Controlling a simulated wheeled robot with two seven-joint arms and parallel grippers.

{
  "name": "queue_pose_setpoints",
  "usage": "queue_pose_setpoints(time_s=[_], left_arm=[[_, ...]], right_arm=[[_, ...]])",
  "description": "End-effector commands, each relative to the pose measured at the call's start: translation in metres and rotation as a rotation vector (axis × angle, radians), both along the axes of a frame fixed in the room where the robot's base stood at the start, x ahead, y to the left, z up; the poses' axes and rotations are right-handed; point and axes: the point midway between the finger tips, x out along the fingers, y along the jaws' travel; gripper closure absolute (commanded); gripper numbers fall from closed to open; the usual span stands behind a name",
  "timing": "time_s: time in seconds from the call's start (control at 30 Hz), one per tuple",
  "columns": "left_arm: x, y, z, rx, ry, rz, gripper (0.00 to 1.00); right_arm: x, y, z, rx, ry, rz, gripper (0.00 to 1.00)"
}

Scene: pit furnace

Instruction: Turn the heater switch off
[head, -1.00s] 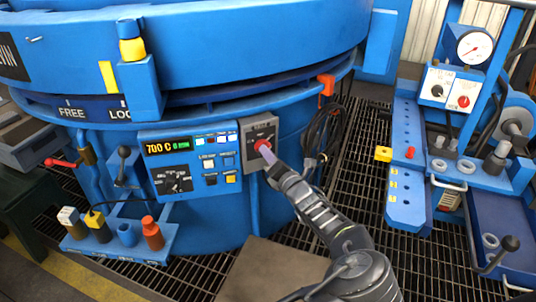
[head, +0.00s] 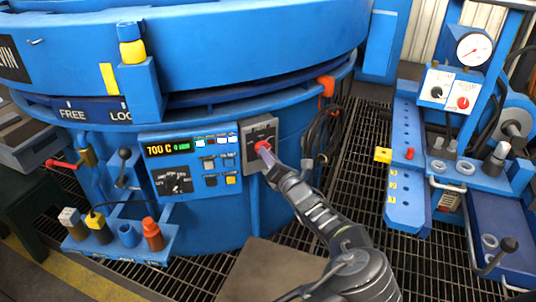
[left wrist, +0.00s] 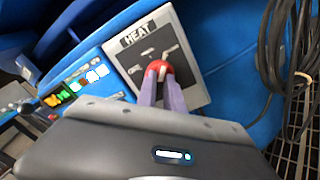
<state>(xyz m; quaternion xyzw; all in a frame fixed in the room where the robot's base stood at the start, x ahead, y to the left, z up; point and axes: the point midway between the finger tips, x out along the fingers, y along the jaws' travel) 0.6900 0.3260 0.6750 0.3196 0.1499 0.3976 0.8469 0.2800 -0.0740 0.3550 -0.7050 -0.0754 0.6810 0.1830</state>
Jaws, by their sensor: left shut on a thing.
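The heater switch is a red knob (head: 262,146) on a grey plate (head: 248,130) at the right of the furnace's control panel. In the left wrist view the plate (left wrist: 192,66) reads HEAT, and the red knob (left wrist: 160,66) has a pale pointer bar. My left gripper (head: 266,153) is shut on the knob; its two purple-grey fingers (left wrist: 161,82) sit either side of the pointer bar in the wrist view. The fingers and hand hide the knob's lower part and some plate markings. My right gripper is not in view.
The blue control panel (head: 190,160) beside the plate has a lit 700 C display (head: 167,149) and several buttons. Black cables (head: 320,135) hang right of the plate. A blue side stand (head: 407,170) with gauge and switches stands at the right. Grated floor lies between.

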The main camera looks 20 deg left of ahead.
Motion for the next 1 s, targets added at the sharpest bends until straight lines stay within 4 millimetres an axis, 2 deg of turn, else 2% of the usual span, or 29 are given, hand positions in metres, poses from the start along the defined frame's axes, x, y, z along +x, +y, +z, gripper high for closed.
queue_pose_setpoints(time_s=[0.5,1.0], left_arm=[[0.0,0.0,0.0,-0.29,-0.346,0.0,1.0],[0.0,0.0,-0.002,-0.594,-0.711,0.001,1.0]], right_arm=[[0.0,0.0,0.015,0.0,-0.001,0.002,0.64],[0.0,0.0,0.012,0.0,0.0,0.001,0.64]])
